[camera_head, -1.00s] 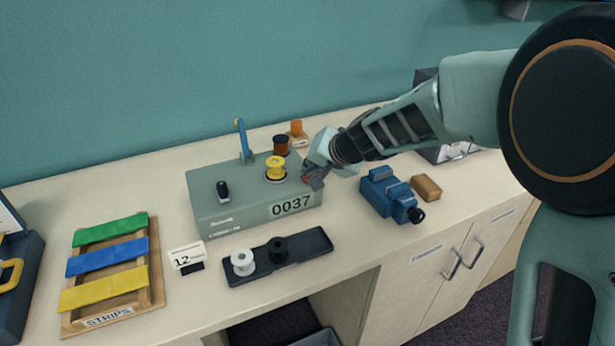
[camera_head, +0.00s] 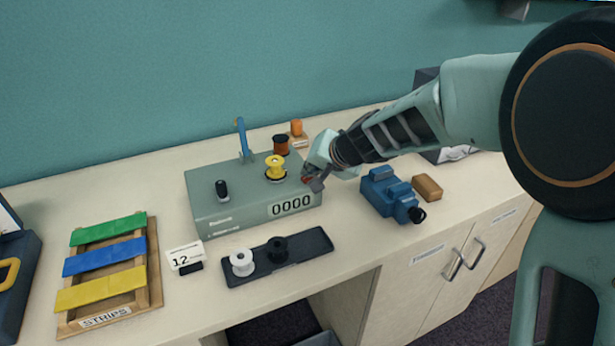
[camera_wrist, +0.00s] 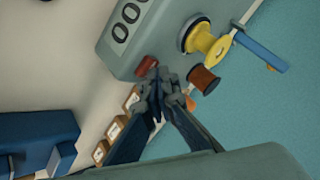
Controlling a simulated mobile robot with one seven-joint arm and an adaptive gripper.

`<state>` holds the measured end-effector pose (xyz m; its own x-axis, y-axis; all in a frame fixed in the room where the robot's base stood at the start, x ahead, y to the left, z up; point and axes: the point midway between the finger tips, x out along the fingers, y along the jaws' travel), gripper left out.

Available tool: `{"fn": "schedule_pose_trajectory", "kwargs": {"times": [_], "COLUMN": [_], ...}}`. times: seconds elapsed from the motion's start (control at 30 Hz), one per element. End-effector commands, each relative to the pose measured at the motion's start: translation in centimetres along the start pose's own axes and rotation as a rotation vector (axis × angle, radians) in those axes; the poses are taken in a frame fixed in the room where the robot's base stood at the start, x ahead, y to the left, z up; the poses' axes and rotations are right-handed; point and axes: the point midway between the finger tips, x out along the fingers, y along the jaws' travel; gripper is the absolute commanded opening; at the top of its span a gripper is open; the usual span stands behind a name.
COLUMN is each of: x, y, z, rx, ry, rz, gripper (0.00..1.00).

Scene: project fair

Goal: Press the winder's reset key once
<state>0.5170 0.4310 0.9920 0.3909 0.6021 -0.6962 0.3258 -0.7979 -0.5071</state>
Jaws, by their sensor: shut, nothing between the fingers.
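The winder (camera_head: 235,205) is a grey-green box on the counter, and its counter display (camera_head: 291,204) reads 0000. A yellow spool (camera_head: 276,168) sits on its top and a black knob (camera_head: 222,189) stands at its left. The red reset key (camera_wrist: 147,66) shows in the wrist view on the winder, near the display. My gripper (camera_head: 313,180) is shut and empty at the winder's right end. In the wrist view its fingertips (camera_wrist: 156,76) are right at the red key; whether they touch it I cannot tell.
A blue vise (camera_head: 390,194) and a brown block (camera_head: 427,187) stand right of the winder. A dark tray (camera_head: 310,243) with white and black spools lies in front. A strips rack (camera_head: 150,262) is at left. Dark orange (camera_head: 281,144) and orange spools stand behind.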

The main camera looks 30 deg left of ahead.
Motion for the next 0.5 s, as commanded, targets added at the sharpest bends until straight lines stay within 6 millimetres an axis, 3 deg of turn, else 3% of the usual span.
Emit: {"fn": "schedule_pose_trajectory", "kwargs": {"times": [0.5], "x": [-1.0], "y": [-0.7], "z": [-0.7], "rx": [0.001], "ry": [-0.001], "rz": [0.000], "gripper": [0.00]}}
